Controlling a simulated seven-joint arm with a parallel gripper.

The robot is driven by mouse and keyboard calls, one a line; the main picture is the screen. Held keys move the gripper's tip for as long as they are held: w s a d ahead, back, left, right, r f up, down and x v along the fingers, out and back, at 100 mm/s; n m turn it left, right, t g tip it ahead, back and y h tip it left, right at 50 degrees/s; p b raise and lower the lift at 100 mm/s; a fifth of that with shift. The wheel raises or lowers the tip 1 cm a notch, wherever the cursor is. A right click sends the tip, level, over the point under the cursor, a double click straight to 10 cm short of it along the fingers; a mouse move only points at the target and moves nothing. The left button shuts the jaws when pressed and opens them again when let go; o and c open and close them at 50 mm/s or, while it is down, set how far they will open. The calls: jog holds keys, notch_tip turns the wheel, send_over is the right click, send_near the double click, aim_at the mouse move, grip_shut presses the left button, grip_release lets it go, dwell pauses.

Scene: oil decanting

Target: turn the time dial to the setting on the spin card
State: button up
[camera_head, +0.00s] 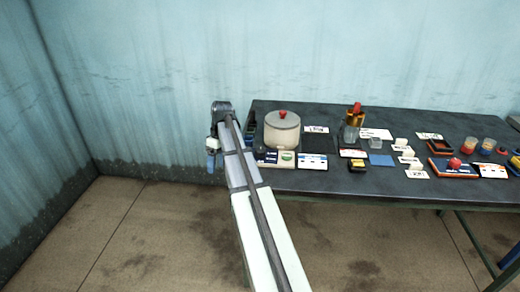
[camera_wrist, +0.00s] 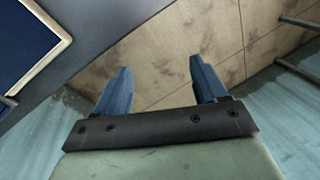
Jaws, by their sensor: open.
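A pale round drum with a red knob (camera_head: 282,130) stands at the left end of the dark table. A low panel with dark and light patches (camera_head: 275,157) is at its front; I cannot make out a time dial. Several small cards lie on the table, one beside the drum (camera_head: 316,129) and one in front with blue marks (camera_head: 312,161); I cannot tell which is the spin card. My gripper (camera_head: 211,160) hangs left of the table, off its edge. In the wrist view, its blue fingers (camera_wrist: 160,74) are apart with nothing between them.
The dark table (camera_head: 400,187) holds an amber bottle with a red top (camera_head: 354,115), a blue square (camera_head: 381,160), a tray with a red knob (camera_head: 455,164) and several jars to the right. A blue panel with a pale border (camera_wrist: 28,45) shows in the wrist view. Floor left of the table is clear.

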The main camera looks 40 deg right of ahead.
aim_at(260, 150)
jog(key=s+d+r+m+h, duration=0.3)
jog(key=d+r, duration=1.1)
jog(key=d, duration=0.4)
jog(key=shift+t, duration=0.4)
jog(key=f, duration=1.3)
jog(key=shift+s+a+f, duration=0.2)
jog(key=shift+s+f, duration=0.05)
jog(key=c, duration=1.1)
